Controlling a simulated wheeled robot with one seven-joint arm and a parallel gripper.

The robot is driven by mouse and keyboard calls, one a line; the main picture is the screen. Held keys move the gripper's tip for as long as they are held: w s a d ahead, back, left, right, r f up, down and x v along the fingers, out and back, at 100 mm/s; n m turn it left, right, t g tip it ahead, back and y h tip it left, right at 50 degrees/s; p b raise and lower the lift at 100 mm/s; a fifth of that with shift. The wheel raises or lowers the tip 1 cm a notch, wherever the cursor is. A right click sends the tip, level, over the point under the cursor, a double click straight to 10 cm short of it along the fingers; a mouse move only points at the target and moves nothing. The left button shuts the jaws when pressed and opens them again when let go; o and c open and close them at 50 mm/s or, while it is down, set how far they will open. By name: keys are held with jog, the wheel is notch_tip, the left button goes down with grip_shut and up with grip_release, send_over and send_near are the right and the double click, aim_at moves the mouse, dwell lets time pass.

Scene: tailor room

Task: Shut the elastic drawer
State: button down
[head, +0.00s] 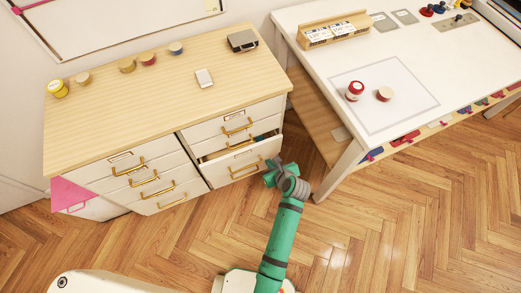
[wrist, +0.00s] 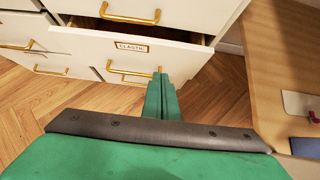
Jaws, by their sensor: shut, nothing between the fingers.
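The elastic drawer (wrist: 85,42) is white with an "ELASTIC" label and a brass handle. It stands partly open, with a dark gap above its front in the wrist view. In the head view the elastic drawer (head: 216,154) is the middle one of the cabinet's right column, and colored contents show inside. My gripper (wrist: 161,78) is shut and empty, its green fingers pointing at the right part of the drawer front. In the head view my gripper (head: 269,176) is at the cabinet's right front corner. I cannot tell whether the fingertips touch the drawer.
The wood-topped cabinet (head: 130,92) has other drawers that look shut. Spools, a white item and a dark box lie on top. A white table (head: 310,75) stands close at the right, its leg (head: 340,170) near my arm. The wooden floor (head: 190,240) in front is clear.

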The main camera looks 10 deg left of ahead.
aim_at(258, 147)
jog(key=shift+w+a+f, duration=0.95)
jog(key=shift+w+f, duration=0.05)
jog(key=shift+w, duration=0.4)
jog(key=shift+w+a+f, duration=0.95)
jog(key=shift+w+f, duration=0.1)
jog(key=shift+w, duration=0.3)
jog(key=shift+w+a+f, duration=0.95)
jog(key=shift+w+f, duration=0.05)
jog(key=shift+w, duration=0.4)
jog(key=shift+w, duration=0.1)
